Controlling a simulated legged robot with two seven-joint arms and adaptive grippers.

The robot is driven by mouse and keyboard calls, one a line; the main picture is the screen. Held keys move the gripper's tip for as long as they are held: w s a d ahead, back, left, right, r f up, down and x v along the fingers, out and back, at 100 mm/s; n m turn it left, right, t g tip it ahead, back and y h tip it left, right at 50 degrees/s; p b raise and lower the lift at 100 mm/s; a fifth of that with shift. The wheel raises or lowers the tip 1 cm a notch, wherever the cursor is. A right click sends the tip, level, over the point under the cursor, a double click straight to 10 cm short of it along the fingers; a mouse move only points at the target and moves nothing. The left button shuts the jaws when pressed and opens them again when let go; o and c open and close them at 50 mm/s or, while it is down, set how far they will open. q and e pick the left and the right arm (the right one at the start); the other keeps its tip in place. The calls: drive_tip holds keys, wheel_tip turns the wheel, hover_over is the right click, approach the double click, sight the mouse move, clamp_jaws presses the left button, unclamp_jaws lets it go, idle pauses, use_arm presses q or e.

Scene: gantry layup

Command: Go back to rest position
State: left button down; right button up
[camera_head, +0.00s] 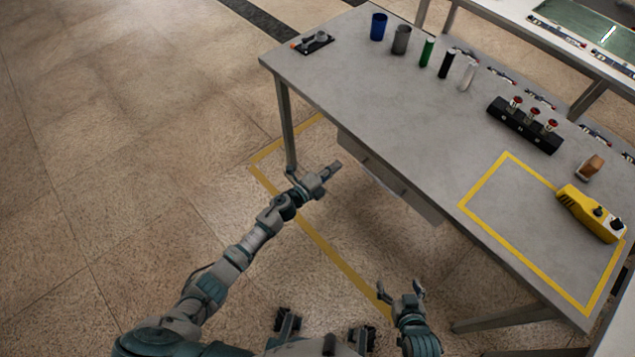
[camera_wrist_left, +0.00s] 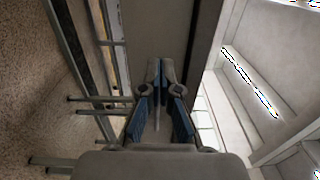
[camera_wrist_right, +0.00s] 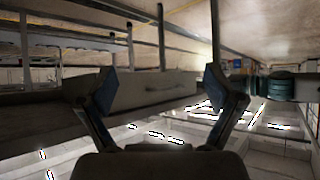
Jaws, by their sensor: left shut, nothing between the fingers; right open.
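My left gripper (camera_head: 331,173) is shut and empty. In the head view it is over the floor, left of the table's drawer side. In the left wrist view its fingers (camera_wrist_left: 159,75) are close together with nothing between them. My right gripper (camera_head: 402,288) is open and empty, low at the bottom of the head view, in front of the table. In the right wrist view its fingers (camera_wrist_right: 157,90) stand wide apart, with the drawer front seen between and beyond them.
The grey table (camera_head: 370,85) fills the upper right. On it stand a blue cup (camera_head: 378,27), a grey cup (camera_head: 401,40), a green cylinder (camera_head: 427,52), a black block with red knobs (camera_head: 525,125) and a yellow controller (camera_head: 590,214). Floor at left is clear.

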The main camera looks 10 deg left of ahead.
use_arm(q)
drive_tip(key=s+a+f+n+g+y+p, duration=0.3)
drive_tip(key=s+a+f+n+y+p, duration=0.5)
drive_tip(key=s+a+f+n, duration=0.65)
drive_tip(key=s+f+n+g+p, duration=0.1)
drive_tip(key=s+f+n+g, duration=0.1)
drive_tip(key=s, duration=0.9)
drive_tip(key=s+f+n+g+y+p, duration=0.1)
drive_tip(key=s+f+n+g, duration=0.2)
drive_tip(key=s+f, duration=0.3)
drive_tip(key=s+f+n+g+y+p, duration=0.1)
drive_tip(key=s+f+n+g, duration=0.2)
drive_tip(key=s, duration=1.2)
drive_tip(key=shift+s+f+g, duration=0.35)
drive_tip(key=shift+f+g, duration=0.05)
drive_tip(key=shift+g, duration=0.5)
use_arm(e)
drive_tip(key=s+d+f+g+h, duration=0.1)
drive_tip(key=s+d+f+g, duration=0.1)
drive_tip(key=s+f+g, duration=0.2)
drive_tip(key=s+d+f+g+h, duration=0.1)
drive_tip(key=s+f+g, duration=0.3)
drive_tip(key=s+f, duration=0.7)
wheel_tip(320, 180, down, 8)
drive_tip(key=shift+s+d+f, duration=0.2)
drive_tip(key=shift+d+f, duration=0.05)
drive_tip(key=shift+d, duration=0.4)
use_arm(q)
drive_tip(key=shift+a+n, duration=0.15)
drive_tip(key=shift+n, duration=0.1)
